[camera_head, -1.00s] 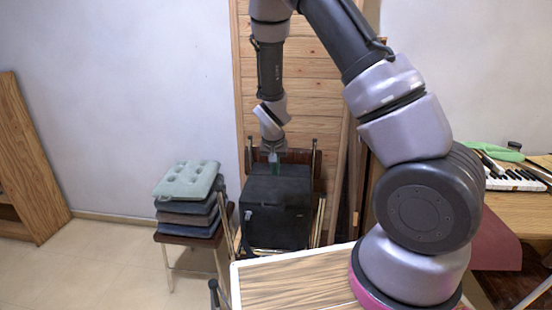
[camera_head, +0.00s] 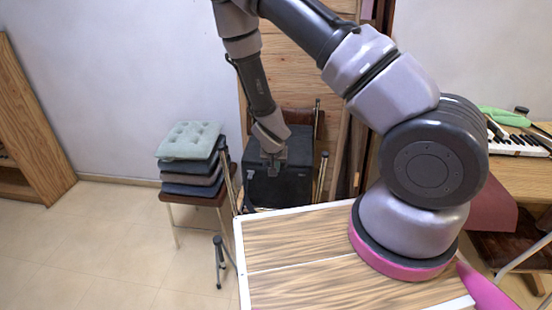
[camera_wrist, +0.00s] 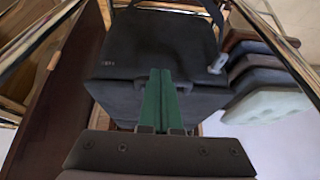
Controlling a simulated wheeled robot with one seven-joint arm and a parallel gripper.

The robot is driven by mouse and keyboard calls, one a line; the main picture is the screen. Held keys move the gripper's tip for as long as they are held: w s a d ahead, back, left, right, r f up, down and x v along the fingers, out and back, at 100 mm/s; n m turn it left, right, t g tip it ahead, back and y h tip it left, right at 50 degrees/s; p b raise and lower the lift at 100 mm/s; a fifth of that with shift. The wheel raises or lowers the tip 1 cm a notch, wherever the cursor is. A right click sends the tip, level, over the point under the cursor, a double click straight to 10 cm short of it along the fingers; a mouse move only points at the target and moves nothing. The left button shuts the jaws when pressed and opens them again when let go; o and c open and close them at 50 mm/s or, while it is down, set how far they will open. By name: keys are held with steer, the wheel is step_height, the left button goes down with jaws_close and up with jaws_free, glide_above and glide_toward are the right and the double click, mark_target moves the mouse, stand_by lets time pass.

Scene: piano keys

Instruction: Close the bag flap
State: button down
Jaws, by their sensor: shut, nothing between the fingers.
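The black boxy bag (camera_head: 295,182) stands on a chair behind the wooden-topped surface in the head view. The bag fills the upper middle of the wrist view (camera_wrist: 135,92), where a dark panel (camera_wrist: 150,45), apparently its flap, lies against the body. A small light clip (camera_wrist: 218,64) shows at the panel's side. My gripper (camera_head: 272,166) is at the bag's upper left front in the head view. Its green fingers (camera_wrist: 161,98) are together and empty over the bag in the wrist view. I cannot tell whether they touch it, nor how far the flap is closed.
A stool with stacked cushions (camera_head: 190,158) stands left of the bag. A wooden shelf (camera_head: 25,130) is at the far left. Wooden boards rise behind the bag. A keyboard (camera_head: 520,144) lies at the right. Floor is clear at the lower left.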

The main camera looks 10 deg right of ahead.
steer(key=shift+f, duration=0.5)
steer(key=s+d+r+m+y, duration=0.1)
steer(key=s+r+y, duration=0.15)
steer(key=r, duration=1.45)
steer(key=s+d+r+y, duration=0.15)
steer(key=s+r, duration=0.25)
steer(key=r, duration=1.3)
steer(key=s+d+r+t, duration=0.1)
steer(key=s+d+r, duration=0.2)
steer(key=s+r, duration=0.4)
steer(key=s+d+r, duration=0.4)
steer(key=s+r, duration=0.3)
steer(key=r, duration=0.1)
steer(key=shift+r+t, duration=0.15)
steer(key=shift+t, duration=0.25)
